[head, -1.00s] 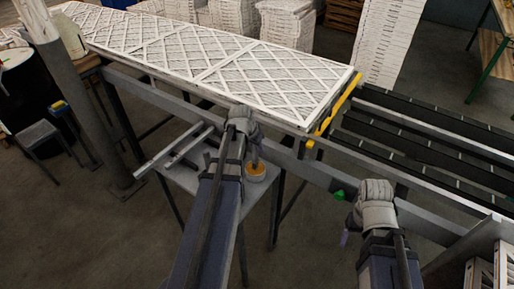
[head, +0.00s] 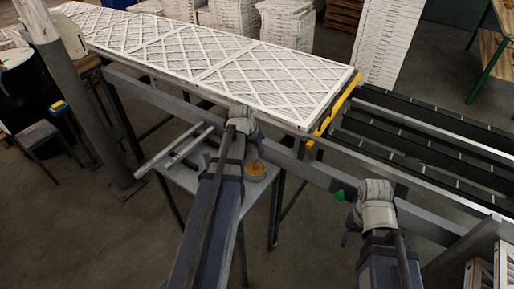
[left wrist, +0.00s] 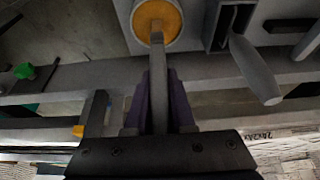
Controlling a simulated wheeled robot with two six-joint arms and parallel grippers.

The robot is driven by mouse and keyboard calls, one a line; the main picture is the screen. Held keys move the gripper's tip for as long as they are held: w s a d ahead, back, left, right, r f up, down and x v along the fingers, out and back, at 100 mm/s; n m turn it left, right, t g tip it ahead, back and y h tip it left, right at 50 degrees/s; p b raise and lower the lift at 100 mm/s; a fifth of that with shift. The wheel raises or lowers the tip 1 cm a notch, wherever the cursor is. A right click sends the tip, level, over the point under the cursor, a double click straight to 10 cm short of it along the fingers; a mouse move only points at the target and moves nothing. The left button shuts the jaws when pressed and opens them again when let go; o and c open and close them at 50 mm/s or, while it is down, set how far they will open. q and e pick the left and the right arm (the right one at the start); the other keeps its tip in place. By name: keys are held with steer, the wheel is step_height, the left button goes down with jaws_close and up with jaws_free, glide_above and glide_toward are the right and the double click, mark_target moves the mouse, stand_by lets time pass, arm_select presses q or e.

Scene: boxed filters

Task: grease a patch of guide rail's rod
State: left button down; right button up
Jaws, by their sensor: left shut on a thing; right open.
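My left gripper (head: 256,150) is shut on a brush (left wrist: 160,75), its purple fingers on either side of the handle in the left wrist view. The brush's far end is over the round pot of orange grease (head: 256,170) and overlaps its surface (left wrist: 158,14); I cannot tell how deep it reaches. The guide rail (head: 180,150), with pale parallel bars, lies on the small grey table left of the pot. A grey rod-like end (left wrist: 256,72) shows right of the brush in the left wrist view. My right gripper (head: 347,232) is open and away from the pot, partly hidden.
The small grey table (head: 185,180) stands before a long conveyor frame (head: 170,100) carrying white lattice filters (head: 215,65). A green knob (head: 339,195) sits on the frame near my right gripper. A post (head: 85,110) and a stool (head: 40,137) stand at the left.

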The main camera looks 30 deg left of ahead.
arm_select(q)
step_height(320, 180, up, 7)
steer(key=p, duration=0.6)
steer(key=shift+p, duration=0.4)
steer(key=shift+f, duration=0.1)
step_height(320, 180, down, 4)
steer(key=b, duration=0.4)
steer(key=shift+f, duration=0.15)
